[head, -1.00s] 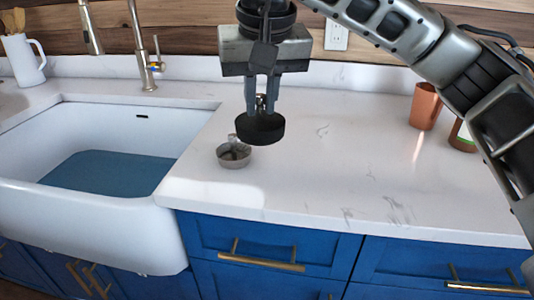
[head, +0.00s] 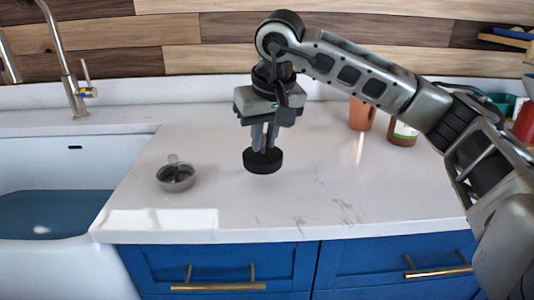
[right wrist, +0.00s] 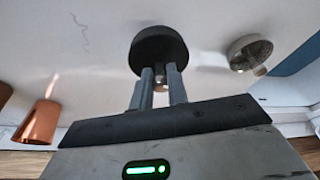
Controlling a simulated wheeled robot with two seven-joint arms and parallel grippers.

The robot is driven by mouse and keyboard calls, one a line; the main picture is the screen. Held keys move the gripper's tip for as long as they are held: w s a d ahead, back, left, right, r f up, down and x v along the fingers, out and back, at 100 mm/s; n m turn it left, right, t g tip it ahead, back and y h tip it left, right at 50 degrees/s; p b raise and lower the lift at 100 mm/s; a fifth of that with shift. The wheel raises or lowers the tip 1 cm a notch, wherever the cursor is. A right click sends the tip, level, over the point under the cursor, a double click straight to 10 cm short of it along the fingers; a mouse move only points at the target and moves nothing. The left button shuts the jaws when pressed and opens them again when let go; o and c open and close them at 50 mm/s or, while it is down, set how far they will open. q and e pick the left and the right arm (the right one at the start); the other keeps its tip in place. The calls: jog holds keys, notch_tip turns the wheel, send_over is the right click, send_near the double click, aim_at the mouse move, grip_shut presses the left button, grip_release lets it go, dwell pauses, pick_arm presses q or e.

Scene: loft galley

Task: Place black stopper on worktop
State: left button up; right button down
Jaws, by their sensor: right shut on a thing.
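The black stopper (head: 263,160) is a round dark disc with a small metal knob. My right gripper (head: 265,143) points down and is shut on the knob, with the disc below the fingertips. The stopper also shows in the right wrist view (right wrist: 158,46), between and beyond the fingers (right wrist: 160,85). It is over the white marbled worktop (head: 320,200); whether its underside touches the surface I cannot tell. My left gripper is not in view.
A small metal strainer cup (head: 176,177) sits on the worktop left of the stopper. The white sink (head: 75,170) is further left. A copper cup (head: 361,114) and a brown labelled jar (head: 403,133) stand at the back right. The worktop front is clear.

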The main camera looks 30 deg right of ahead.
aim_at(267, 153)
jog(key=shift+d+f, duration=0.25)
jog(key=shift+f, duration=0.15)
notch_tip(267, 153, down, 2)
jog(key=shift+d+f, duration=0.15)
jog(key=shift+f, duration=0.45)
jog(key=shift+f, duration=0.15)
jog(key=c, duration=1.4)
grip_release()
jog(key=shift+o, duration=0.2)
